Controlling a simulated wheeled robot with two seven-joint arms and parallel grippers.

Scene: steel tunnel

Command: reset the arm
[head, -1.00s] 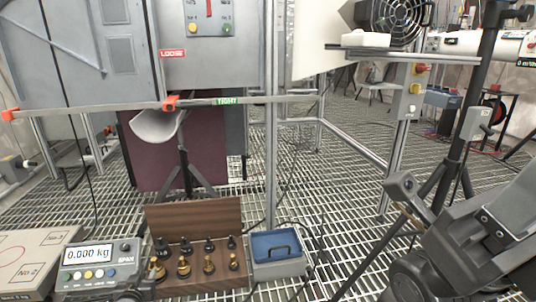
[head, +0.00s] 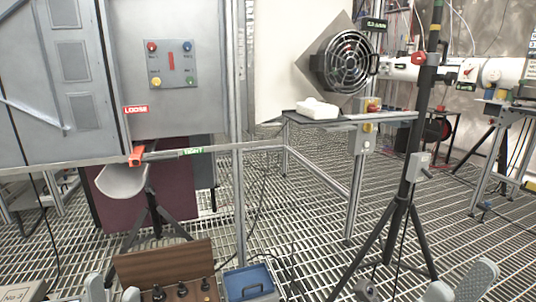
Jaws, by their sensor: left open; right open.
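My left gripper (head: 113,292) shows at the bottom edge on the left as two grey fingertips with a gap between them. It is open, in front of the left end of the wooden weight box. My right gripper (head: 460,287) shows at the bottom right as two grey fingers set apart. It is open, over the grating, with nothing seen between its fingers. The rest of both arms is cut off by the lower picture edge.
A black tripod (head: 398,215) stands in front of the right gripper. A fan (head: 347,62) and a shelf (head: 385,119) are farther back.

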